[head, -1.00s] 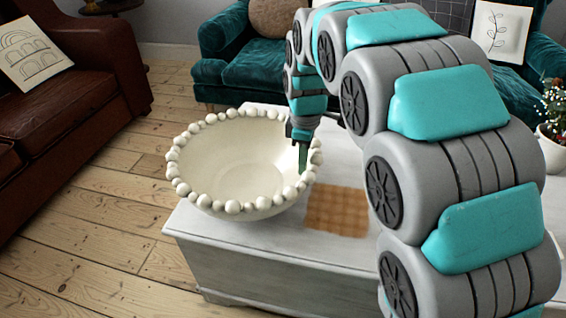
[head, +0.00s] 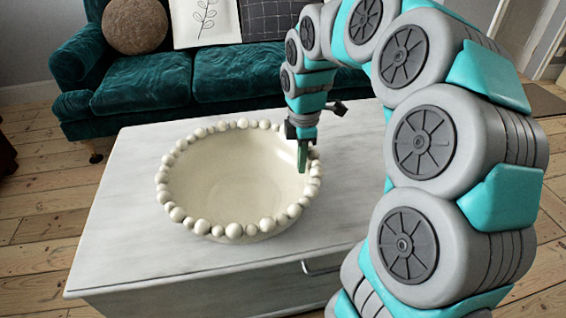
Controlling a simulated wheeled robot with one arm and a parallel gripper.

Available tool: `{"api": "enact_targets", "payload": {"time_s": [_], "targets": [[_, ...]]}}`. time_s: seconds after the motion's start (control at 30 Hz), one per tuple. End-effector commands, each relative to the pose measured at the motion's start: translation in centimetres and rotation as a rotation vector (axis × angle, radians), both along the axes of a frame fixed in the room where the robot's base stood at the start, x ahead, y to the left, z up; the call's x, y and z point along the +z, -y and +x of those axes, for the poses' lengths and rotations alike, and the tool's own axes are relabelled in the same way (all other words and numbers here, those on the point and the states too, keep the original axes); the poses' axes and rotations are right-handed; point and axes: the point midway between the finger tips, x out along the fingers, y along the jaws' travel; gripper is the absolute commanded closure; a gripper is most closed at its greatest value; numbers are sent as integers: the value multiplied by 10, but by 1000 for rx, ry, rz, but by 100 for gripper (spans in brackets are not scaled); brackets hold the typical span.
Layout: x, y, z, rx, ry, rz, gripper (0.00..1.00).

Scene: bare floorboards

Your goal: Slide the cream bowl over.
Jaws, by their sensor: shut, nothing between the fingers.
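The cream bowl (head: 232,172), wide and upright with a rim of round beads, stands on the white wooden table (head: 120,235), with tabletop showing all round its left and front sides. My gripper (head: 302,158) is shut and empty. It points down at the bowl's right rim, its green fingertips in front of the inner wall there. I cannot tell whether the fingers touch the bowl. My arm hides the right part of the table. No woven mat shows now.
A teal sofa (head: 150,82) with a round brown cushion (head: 135,25) and a leaf-print cushion (head: 206,20) stands behind the table. A drawer handle (head: 320,268) is on the table's front. Bare tabletop lies left of the bowl.

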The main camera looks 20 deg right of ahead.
Motion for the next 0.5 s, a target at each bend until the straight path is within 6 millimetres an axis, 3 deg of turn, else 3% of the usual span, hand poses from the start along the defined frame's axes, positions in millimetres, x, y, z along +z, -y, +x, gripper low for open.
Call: {"api": "enact_targets", "payload": {"time_s": [0.5], "targets": [[1, -9, -1, 1, 0, -1, 100]]}}
